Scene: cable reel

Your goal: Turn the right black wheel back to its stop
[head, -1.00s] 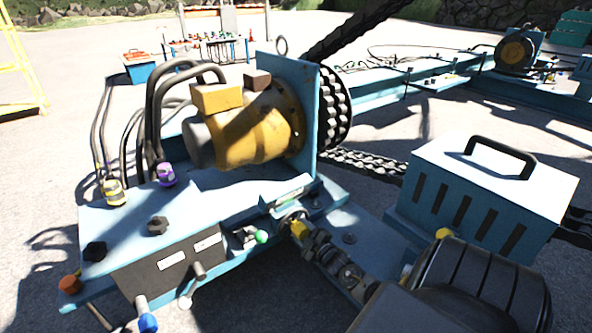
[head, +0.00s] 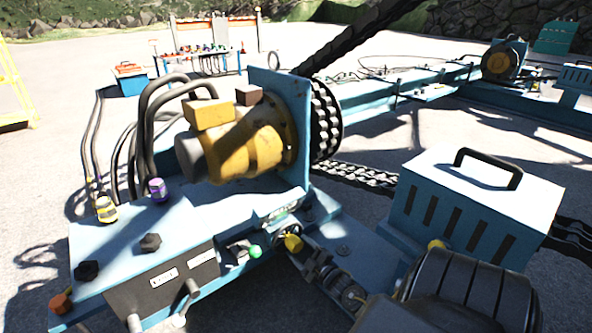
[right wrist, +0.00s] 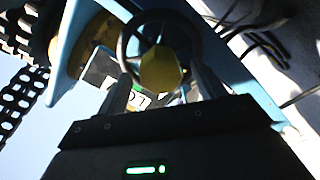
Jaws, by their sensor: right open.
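Two black lobed wheels stand on top of the blue cabinet (head: 200,222): the right black wheel (head: 150,242) and a left one (head: 87,270). My right gripper (head: 307,262) is well to the right of both, beside a yellow faceted knob (head: 293,243). In the right wrist view, my right gripper (right wrist: 163,85) is open, its fingers on either side of the yellow knob (right wrist: 161,69). A black ring-shaped wheel (right wrist: 124,38) shows behind that knob. I cannot tell whether the fingers touch anything. My left gripper is not in view.
A yellow motor (head: 248,150) with black hoses stands behind the cabinet against an upright blue plate (head: 292,105). A slotted blue box (head: 470,205) with a black handle stands at the right.

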